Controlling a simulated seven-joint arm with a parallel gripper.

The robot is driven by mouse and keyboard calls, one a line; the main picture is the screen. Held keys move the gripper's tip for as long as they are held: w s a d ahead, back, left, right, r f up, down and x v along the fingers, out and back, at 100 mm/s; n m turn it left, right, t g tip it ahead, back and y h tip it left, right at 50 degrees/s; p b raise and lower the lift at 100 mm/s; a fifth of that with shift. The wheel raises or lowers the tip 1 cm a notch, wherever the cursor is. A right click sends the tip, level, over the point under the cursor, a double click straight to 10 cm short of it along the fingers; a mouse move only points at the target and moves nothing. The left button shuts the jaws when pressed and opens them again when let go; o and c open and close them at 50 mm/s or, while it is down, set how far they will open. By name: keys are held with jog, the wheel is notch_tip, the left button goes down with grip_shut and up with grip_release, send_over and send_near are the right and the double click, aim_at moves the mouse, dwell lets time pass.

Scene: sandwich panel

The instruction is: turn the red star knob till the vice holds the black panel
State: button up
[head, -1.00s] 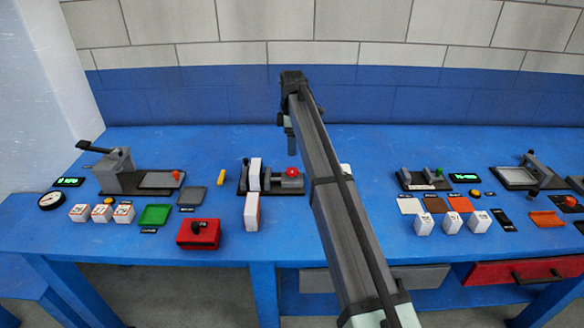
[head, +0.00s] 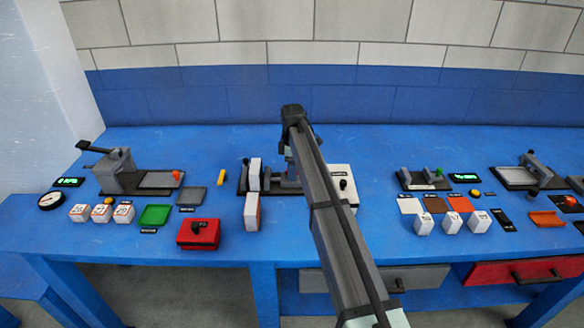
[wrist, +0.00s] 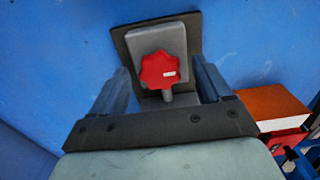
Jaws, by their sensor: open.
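The red star knob (wrist: 160,70) shows in the wrist view, in front of a grey block on a dark base. The two fingers of my gripper (wrist: 161,76) are open, one on each side of the knob, with gaps visible. In the head view the vice (head: 284,180) stands mid-table, its knob hidden behind my arm. My gripper (head: 291,158) is over the vice's right part, partly hidden. A white-faced slab (head: 254,174) stands upright at the vice's left part. I cannot make out a black panel for certain.
A white and orange block (head: 252,211) stands in front of the vice; an orange block (wrist: 270,107) shows right in the wrist view. A white box with a black knob (head: 342,183) is right of my arm. A red box (head: 198,234) lies front left.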

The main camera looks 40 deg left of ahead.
jog(key=c, duration=1)
jog(key=shift+c, duration=0.2)
